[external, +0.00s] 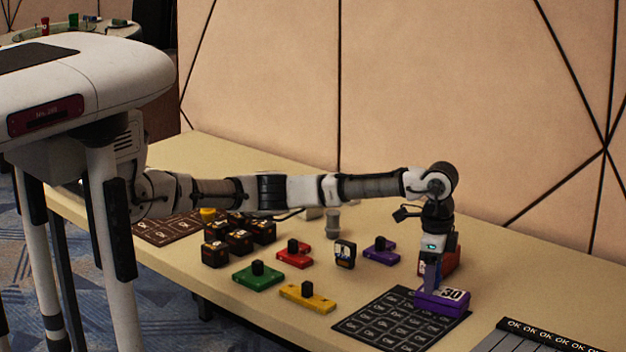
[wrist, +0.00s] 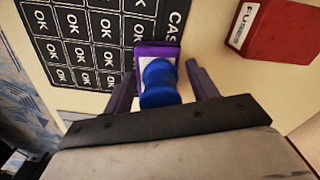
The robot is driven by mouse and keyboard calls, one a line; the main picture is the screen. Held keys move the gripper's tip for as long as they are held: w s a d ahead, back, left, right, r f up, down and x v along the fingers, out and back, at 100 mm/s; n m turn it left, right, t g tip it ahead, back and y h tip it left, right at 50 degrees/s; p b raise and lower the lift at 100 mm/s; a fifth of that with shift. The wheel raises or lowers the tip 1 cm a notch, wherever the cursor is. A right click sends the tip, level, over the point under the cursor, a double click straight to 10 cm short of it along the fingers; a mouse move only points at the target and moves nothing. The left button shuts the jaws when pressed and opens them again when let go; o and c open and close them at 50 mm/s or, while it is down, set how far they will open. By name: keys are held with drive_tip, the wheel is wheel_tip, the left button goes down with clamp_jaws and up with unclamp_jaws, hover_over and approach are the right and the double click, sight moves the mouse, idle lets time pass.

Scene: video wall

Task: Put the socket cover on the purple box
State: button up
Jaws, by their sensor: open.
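The purple box (external: 440,306), marked 30, sits at the right edge of the black OK mat. In the wrist view the purple box (wrist: 157,49) has a blue rounded cylinder (wrist: 160,82) in front of it, standing between my fingers. My gripper (external: 431,278) points down at the box, and in the wrist view my gripper (wrist: 163,84) is open around the blue cylinder. A purple plate with a black knob (external: 381,252), possibly the socket cover, lies on the table to the left of my gripper.
A red FUSES box (wrist: 273,30) stands close to my gripper. The black OK mat (external: 378,322) lies in front. Red (external: 295,254), green (external: 258,276) and yellow (external: 308,297) knobbed plates and several dark boxes are to the left.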

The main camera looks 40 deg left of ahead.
wheel_tip(320, 180, up, 12)
drive_tip(key=shift+r+b, duration=0.1)
drive_tip(key=shift+b, duration=0.6)
